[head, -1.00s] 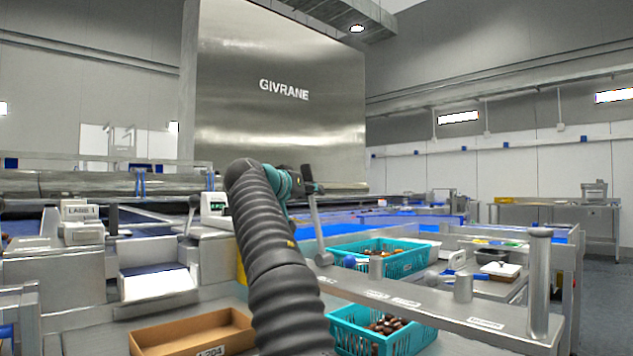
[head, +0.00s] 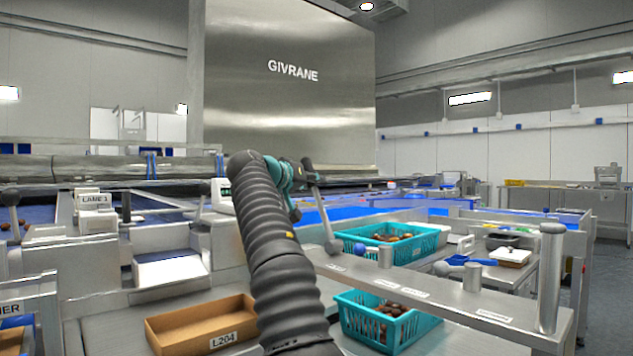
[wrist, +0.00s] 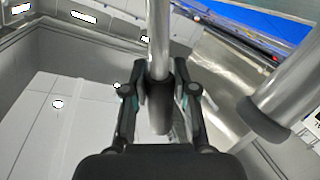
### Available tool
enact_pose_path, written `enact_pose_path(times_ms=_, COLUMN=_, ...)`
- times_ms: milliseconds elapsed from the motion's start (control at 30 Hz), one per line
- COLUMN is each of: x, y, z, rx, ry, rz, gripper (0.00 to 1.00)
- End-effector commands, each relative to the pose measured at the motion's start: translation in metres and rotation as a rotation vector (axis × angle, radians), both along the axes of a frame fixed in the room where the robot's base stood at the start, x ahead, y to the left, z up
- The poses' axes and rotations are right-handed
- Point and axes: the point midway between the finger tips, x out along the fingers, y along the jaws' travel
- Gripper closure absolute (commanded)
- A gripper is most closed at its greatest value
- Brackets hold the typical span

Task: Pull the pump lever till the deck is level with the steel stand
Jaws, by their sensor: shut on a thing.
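My gripper (wrist: 160,88) is shut on the dark grip of a steel lever (wrist: 159,45). In the wrist view the lever's rod runs up and away from between the two fingers. In the head view my gripper (head: 298,174) is partly hidden behind my dark ribbed arm. A steel rod (head: 321,212), which looks like the same lever, leans from the gripper down to the right towards a round knob-like end. I cannot tell for certain which surfaces are the deck and the steel stand, or whether they are level.
Teal crates of dates (head: 432,254) stand right of the arm, one lower (head: 350,322). A steel shelf (head: 440,297) with upright posts (head: 549,280) lies at right. A cardboard box (head: 160,338) marked L204 sits at lower left. A second bar (wrist: 290,95) with a dark collar is close right of the gripper.

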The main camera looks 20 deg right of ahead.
Motion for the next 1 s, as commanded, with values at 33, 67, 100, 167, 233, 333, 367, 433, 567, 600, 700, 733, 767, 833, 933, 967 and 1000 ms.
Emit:
enact_pose_path(times_ms=33, x=0.004, y=0.003, z=-0.004, rx=0.0, ry=0.006, rz=0.009, gripper=1.0)
enact_pose_path(times_ms=67, x=0.004, y=0.003, z=-0.004, rx=0.0, ry=0.006, rz=0.009, gripper=1.0)
enact_pose_path(times_ms=100, x=0.004, y=0.003, z=-0.004, rx=0.0, ry=0.006, rz=0.009, gripper=1.0)
enact_pose_path(times_ms=167, x=0.004, y=0.003, z=-0.004, rx=0.0, ry=0.006, rz=0.009, gripper=1.0)
enact_pose_path(times_ms=233, x=0.002, y=0.002, z=-0.005, rx=0.003, ry=-0.005, rz=0.008, gripper=1.0)
enact_pose_path(times_ms=333, x=-0.006, y=-0.001, z=-0.004, rx=0.02, ry=-0.053, rz=0.006, gripper=1.0)
enact_pose_path(times_ms=367, x=-0.009, y=-0.002, z=-0.004, rx=0.028, ry=-0.072, rz=0.005, gripper=1.0)
enact_pose_path(times_ms=433, x=-0.016, y=-0.005, z=-0.001, rx=0.043, ry=-0.113, rz=0.004, gripper=1.0)
enact_pose_path(times_ms=567, x=-0.025, y=-0.009, z=0.004, rx=0.065, ry=-0.169, rz=0.003, gripper=1.0)
enact_pose_path(times_ms=600, x=-0.026, y=-0.009, z=0.006, rx=0.069, ry=-0.177, rz=0.003, gripper=1.0)
enact_pose_path(times_ms=700, x=-0.027, y=-0.009, z=0.007, rx=0.073, ry=-0.184, rz=0.002, gripper=1.0)
enact_pose_path(times_ms=733, x=-0.026, y=-0.009, z=0.008, rx=0.073, ry=-0.184, rz=0.002, gripper=1.0)
enact_pose_path(times_ms=767, x=-0.026, y=-0.009, z=0.008, rx=0.073, ry=-0.184, rz=0.001, gripper=1.0)
enact_pose_path(times_ms=833, x=-0.027, y=-0.009, z=0.008, rx=0.072, ry=-0.183, rz=0.001, gripper=1.0)
enact_pose_path(times_ms=933, x=-0.028, y=-0.01, z=0.006, rx=0.076, ry=-0.192, rz=0.001, gripper=1.0)
enact_pose_path(times_ms=967, x=-0.03, y=-0.011, z=0.006, rx=0.079, ry=-0.201, rz=0.0, gripper=1.0)
enact_pose_path(times_ms=1000, x=-0.033, y=-0.012, z=0.005, rx=0.085, ry=-0.218, rz=0.0, gripper=1.0)
